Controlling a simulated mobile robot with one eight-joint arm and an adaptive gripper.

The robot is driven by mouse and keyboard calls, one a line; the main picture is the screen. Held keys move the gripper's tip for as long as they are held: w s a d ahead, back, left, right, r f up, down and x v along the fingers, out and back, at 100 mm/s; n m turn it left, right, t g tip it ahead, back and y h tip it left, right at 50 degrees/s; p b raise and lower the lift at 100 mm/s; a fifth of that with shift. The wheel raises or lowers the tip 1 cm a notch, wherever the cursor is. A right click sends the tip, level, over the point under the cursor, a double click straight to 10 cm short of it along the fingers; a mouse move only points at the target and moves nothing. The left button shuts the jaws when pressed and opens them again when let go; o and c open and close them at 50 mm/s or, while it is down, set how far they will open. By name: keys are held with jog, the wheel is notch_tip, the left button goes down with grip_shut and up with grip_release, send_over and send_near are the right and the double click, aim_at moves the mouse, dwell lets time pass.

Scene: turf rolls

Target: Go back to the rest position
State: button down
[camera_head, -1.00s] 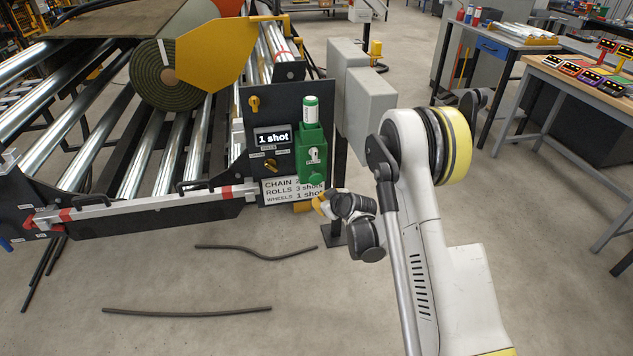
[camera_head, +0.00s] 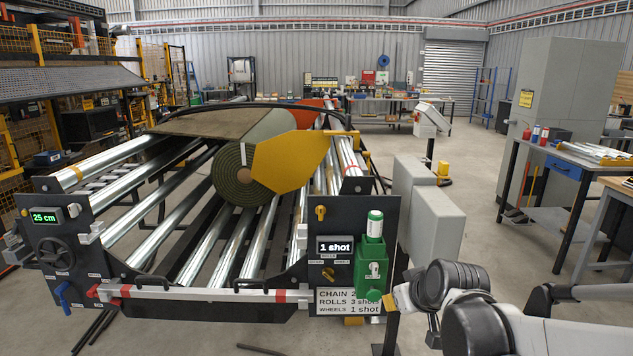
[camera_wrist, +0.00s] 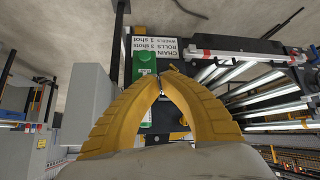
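My gripper (camera_head: 390,301) is just right of the lower part of the roller machine's dark control panel (camera_head: 336,206) in the head view. In the wrist view its two yellow fingers (camera_wrist: 162,76) converge until their tips meet, with nothing seen held between them. The panel carries a green unit (camera_head: 371,268) with a white-and-green bottle (camera_head: 375,224) upright on top. A display reads "1 shot" (camera_head: 335,246). A white sign (camera_head: 345,301) below lists chain, rolls and wheels. The green unit also shows behind the fingers in the wrist view (camera_wrist: 144,66).
Grey boxes (camera_head: 432,213) stand just right of the panel. A turf roll (camera_head: 236,178) sits on the machine beside a yellow plate (camera_head: 290,165). A workbench (camera_head: 568,165) and a grey cabinet (camera_head: 565,95) stand at right. Open floor lies between the boxes and the bench.

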jog(key=s+d+r+m+g+h, duration=0.1)
jog(key=s+m, duration=0.2)
jog(key=s, duration=1.9)
jog(key=shift+s+d+r+g+h, duration=0.25)
jog(key=shift+s+d+g+h, duration=0.05)
jog(key=shift+s, duration=0.05)
jog(key=shift+w, duration=0.15)
dwell(2.8)
jog(key=w+a+f+n+t+y, duration=0.1)
jog(key=w+f+n, duration=0.1)
jog(key=w, duration=1)
jog(key=w+a+f+n+t+y, duration=0.1)
jog(key=w+f, duration=0.1)
jog(key=w, duration=0.9)
jog(key=w+f+n, duration=0.1)
jog(key=w+f, duration=0.5)
jog(key=f, duration=0.4)
jog(key=w+d+f+n+t, duration=0.1)
jog(key=w+f+n, duration=0.1)
jog(key=w+f, duration=0.4)
notch_tip(320, 180, down, 5)
jog(key=shift+w+d+f+n+t+y, duration=0.1)
jog(key=shift+w+d+n+t+y, duration=0.1)
jog(key=shift+w+n+t+y, duration=0.15)
